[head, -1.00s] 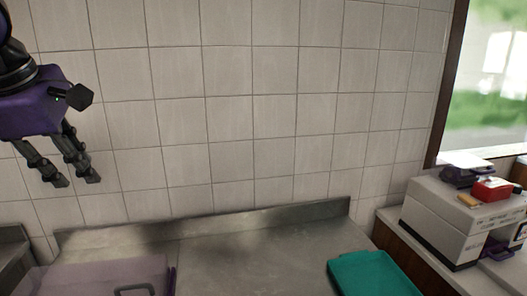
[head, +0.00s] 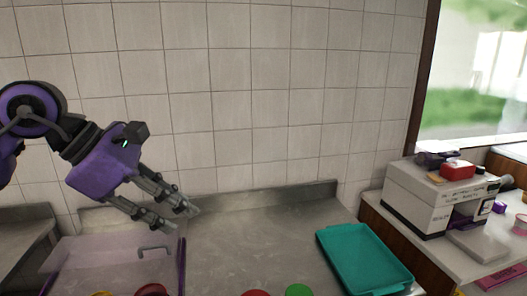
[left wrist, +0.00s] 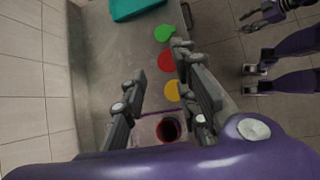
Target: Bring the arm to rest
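My left arm comes in from the left in the head view, bent at a purple and black joint. Its left gripper (head: 181,217) points down to the right, above the clear-lidded box on the counter. In the left wrist view the two fingers of this gripper (left wrist: 158,62) are apart with nothing between them. My right gripper (left wrist: 240,25) shows small at the top right of the left wrist view, over the floor. Its dark fingers look apart and empty. It is not in the head view.
The clear box (head: 78,258) stands below my left gripper. Red (head: 256,293) and green (head: 299,291) round items sit at the near edge. A teal tray (head: 362,262) lies to the right. A white machine (head: 420,208) stands on the side counter. The counter's middle is clear.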

